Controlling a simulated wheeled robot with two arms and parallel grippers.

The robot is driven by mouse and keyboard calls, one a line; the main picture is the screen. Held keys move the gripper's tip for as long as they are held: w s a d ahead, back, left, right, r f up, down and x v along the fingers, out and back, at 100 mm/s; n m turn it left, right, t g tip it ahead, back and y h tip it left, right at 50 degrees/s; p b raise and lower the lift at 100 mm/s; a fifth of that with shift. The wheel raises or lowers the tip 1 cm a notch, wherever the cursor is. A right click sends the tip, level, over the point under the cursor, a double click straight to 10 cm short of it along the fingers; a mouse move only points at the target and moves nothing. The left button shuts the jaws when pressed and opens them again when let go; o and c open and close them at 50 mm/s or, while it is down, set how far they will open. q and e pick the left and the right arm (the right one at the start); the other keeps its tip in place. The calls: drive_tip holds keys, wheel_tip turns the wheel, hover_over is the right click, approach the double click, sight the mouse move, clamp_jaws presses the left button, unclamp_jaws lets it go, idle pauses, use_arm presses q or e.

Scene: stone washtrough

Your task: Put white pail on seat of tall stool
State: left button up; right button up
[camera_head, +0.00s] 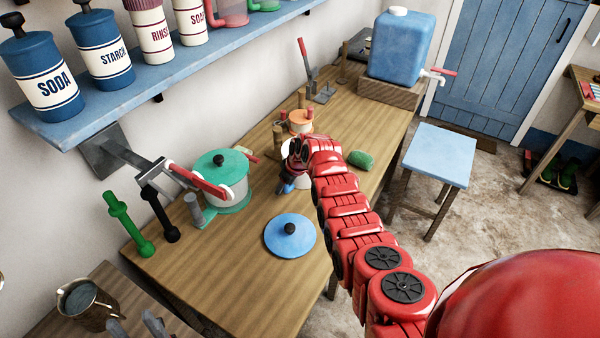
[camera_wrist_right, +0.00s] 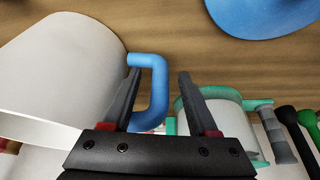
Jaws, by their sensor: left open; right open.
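The white pail (camera_head: 303,182) stands on the wooden table, mostly hidden behind my right gripper (camera_head: 289,180) in the head view. In the right wrist view the pail (camera_wrist_right: 60,75) fills the left side, with its blue handle (camera_wrist_right: 160,95) standing out to the right. My right gripper (camera_wrist_right: 160,100) is open, with the handle between its fingers. The stool (camera_head: 438,153) has a bare light-blue square seat and stands on the floor right of the table. My left gripper (camera_head: 135,328) is open and empty at the bottom left edge.
A blue lid (camera_head: 290,236) lies in front of the pail; a green-lidded pot (camera_head: 222,180) is left of it. A green sponge (camera_head: 361,159) lies to the right. A blue water tank (camera_head: 401,46) stands at the table's far end. A shelf (camera_head: 170,70) with canisters overhangs the left.

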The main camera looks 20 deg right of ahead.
clamp_jaws()
idle(1.3)
